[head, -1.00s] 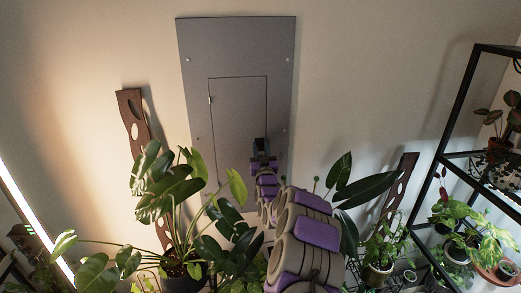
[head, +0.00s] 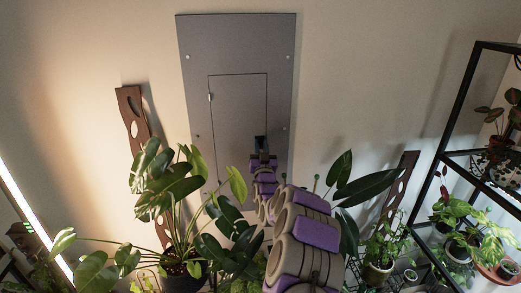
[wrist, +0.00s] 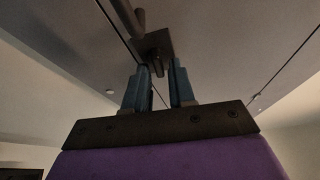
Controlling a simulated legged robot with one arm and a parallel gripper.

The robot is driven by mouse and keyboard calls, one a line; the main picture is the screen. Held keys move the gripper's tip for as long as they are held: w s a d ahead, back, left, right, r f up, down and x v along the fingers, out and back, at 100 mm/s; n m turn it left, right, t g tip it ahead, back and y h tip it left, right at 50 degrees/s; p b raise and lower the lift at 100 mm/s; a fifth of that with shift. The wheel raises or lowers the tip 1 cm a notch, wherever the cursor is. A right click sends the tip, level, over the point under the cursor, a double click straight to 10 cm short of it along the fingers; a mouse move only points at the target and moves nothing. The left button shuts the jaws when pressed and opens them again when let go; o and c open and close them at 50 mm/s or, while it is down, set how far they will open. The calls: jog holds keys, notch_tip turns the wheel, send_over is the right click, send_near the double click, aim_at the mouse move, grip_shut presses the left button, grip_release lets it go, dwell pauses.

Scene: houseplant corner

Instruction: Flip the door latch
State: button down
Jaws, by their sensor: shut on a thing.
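The grey panel door (head: 238,105) is set in a larger grey wall panel and looks closed. In the wrist view, the dark door latch (wrist: 156,42) has a plate, a rod rising toward the upper left and a short stub below. My gripper (wrist: 160,68) is at the latch, its two blue fingers on either side of the stub and shut on it. In the head view my gripper (head: 260,143) is at the door's lower right edge. It hides most of the latch there.
A large leafy plant (head: 168,190) stands left of my arm, its leaves close to it. Long leaves (head: 370,187) spread at the right. A black shelf rack (head: 443,140) with pots stands far right. The wall around the upper panel is clear.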

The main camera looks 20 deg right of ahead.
jog(key=m+h+b, duration=0.1)
jog(key=m, duration=0.2)
jog(key=m+g+h+b, duration=0.1)
jog(key=m+b, duration=0.1)
jog(key=m, duration=0.1)
jog(key=shift+f+g+h+b, duration=0.2)
jog(key=shift+g+h+b, duration=0.1)
jog(key=m+g+h+b, duration=0.1)
jog(key=m, duration=0.2)
jog(key=m+g+b, duration=0.1)
jog(key=m, duration=0.2)
jog(key=shift+h+b, duration=0.3)
jog(key=shift+h, duration=0.1)
jog(key=m+g, duration=0.1)
jog(key=m, duration=0.1)
jog(key=m+g, duration=0.1)
jog(key=m, duration=0.1)
jog(key=shift+r+h+b, duration=0.1)
jog(key=shift+h+b, duration=0.2)
jog(key=shift+b, duration=0.05)
jog(key=m+g, duration=0.1)
jog(key=m, duration=0.2)
jog(key=shift+s+d, duration=0.1)
jog(key=shift+m+g, duration=0.4)
jog(key=shift+m, duration=0.5)
jog(key=shift+f+y, duration=0.25)
jog(key=shift+y, duration=0.15)
jog(key=c, duration=1.2)
grip_release()
jog(key=shift+d, duration=0.1)
